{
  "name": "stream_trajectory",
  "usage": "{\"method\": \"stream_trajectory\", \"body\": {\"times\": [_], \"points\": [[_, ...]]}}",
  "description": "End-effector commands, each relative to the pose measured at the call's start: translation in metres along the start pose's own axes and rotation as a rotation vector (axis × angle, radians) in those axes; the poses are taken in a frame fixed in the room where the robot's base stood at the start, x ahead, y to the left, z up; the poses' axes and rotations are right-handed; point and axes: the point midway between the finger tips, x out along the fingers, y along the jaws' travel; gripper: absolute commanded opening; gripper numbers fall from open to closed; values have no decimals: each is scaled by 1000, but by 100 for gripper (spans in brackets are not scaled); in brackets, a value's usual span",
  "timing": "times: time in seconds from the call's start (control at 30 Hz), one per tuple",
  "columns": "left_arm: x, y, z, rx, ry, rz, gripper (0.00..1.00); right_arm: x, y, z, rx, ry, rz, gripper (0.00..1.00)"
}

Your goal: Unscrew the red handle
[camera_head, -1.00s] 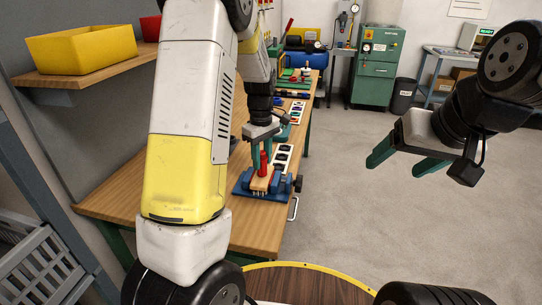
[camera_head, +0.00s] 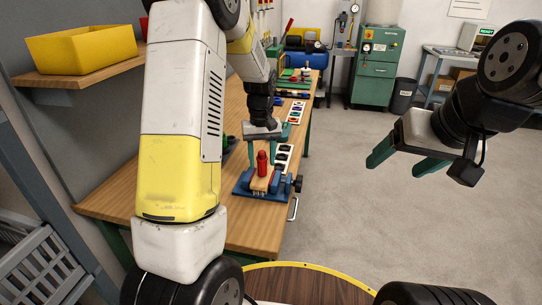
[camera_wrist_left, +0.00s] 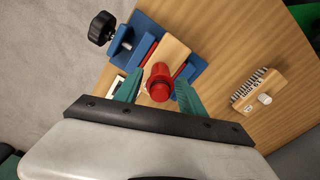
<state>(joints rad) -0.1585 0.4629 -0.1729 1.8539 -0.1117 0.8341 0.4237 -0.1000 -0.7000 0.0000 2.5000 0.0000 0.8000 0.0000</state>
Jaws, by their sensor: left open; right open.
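The red handle (camera_head: 262,163) stands upright on a light wooden block (camera_head: 261,181), held in a blue fixture (camera_head: 244,191) at the near end of the workbench. My left gripper (camera_head: 262,152) is above the handle, pointing down, its green fingers open and apart. In the left wrist view, the red handle (camera_wrist_left: 160,82) shows between the two open fingers (camera_wrist_left: 156,92), with space on each side. The handle's lower part is partly hidden by its round top in that view. My right gripper (camera_head: 405,166) is open and empty over the floor, away from the bench.
A black knob (camera_wrist_left: 102,28) sticks out from the fixture. A yellow bin (camera_head: 85,48) stands on the shelf at left.

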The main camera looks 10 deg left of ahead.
Motion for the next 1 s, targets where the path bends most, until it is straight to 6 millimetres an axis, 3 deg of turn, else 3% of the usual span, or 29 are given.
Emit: {"method": "stream_trajectory", "body": {"times": [0.6, 1.0], "points": [[0, -1, 0, 764, 0, 0, 47, 0, 0, 0, 0, 0, 0, 73], [0, 0, 0, 858, 0, 0, 47, 0, 0, 0, 0, 0, 0, 73]]}}
